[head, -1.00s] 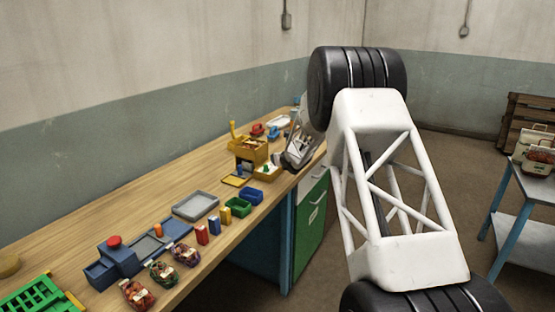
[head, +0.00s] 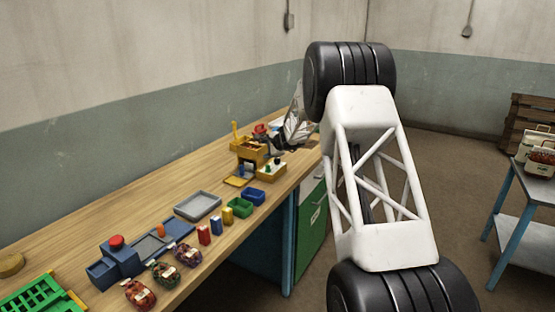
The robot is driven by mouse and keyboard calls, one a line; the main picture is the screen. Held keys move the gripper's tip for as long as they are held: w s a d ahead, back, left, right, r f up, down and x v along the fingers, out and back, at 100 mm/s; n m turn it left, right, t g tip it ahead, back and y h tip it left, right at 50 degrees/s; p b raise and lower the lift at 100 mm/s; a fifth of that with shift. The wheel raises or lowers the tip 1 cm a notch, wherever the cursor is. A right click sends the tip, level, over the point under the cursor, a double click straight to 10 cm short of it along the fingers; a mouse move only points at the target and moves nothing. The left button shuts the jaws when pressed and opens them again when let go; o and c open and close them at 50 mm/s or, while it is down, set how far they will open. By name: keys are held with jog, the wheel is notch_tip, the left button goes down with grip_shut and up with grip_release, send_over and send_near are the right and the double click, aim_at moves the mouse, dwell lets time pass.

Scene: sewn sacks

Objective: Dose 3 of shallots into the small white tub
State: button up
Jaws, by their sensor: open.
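My gripper (head: 281,143) is at the far end of the bench, just right of and behind the yellow machine (head: 250,148). It is small and dark in this view, and its jaws are open. I cannot make out anything between them. A pale thing (head: 276,124), perhaps the small white tub, shows partly behind my gripper. Three small filled sacks stand at the near end of the bench: one with red contents (head: 138,294), one with green (head: 164,274) and one purplish (head: 187,254). I cannot tell which of them, if any, holds shallots.
A grey tray (head: 198,205), green bin (head: 238,207) and blue bin (head: 254,196) stand mid-bench. Small red, blue and yellow boxes stand nearby. A blue device with a red knob (head: 116,241) and a green crate (head: 38,296) are at the near end. A side table (head: 530,187) holds bags at right.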

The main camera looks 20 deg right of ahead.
aim_at(277, 159)
jog(key=n, duration=0.2)
jog(key=n+g, duration=0.1)
jog(key=n, duration=0.1)
jog(key=shift+a+n+g, duration=0.1)
jog(key=shift+n+g, duration=0.2)
jog(key=shift+n, duration=0.1)
jog(key=n, duration=0.2)
jog(key=d+n+g+h, duration=0.1)
jog(key=n, duration=0.1)
jog(key=shift+f+n+g, duration=0.2)
jog(key=shift+n+g, duration=0.1)
jog(key=n, duration=0.1)
jog(key=d+n+g+h, duration=0.1)
jog(key=n, duration=0.1)
jog(key=shift+d+h, duration=0.25)
jog(key=shift+h, duration=0.05)
jog(key=shift+w+d+r+n+g+h, duration=0.15)
jog(key=shift+d+n+h, duration=0.25)
jog(key=shift+d+n, duration=0.3)
jog(key=shift+d+r+n+g+h, duration=0.2)
jog(key=shift+d+n+h, duration=0.25)
jog(key=shift+n, duration=0.4)
jog(key=shift+w+d+r+n+g+h, duration=0.15)
jog(key=shift+d+n+h, duration=0.2)
jog(key=shift+d+n, duration=0.35)
jog(key=shift+a+f, duration=0.15)
jog(key=shift+x, duration=3.75)
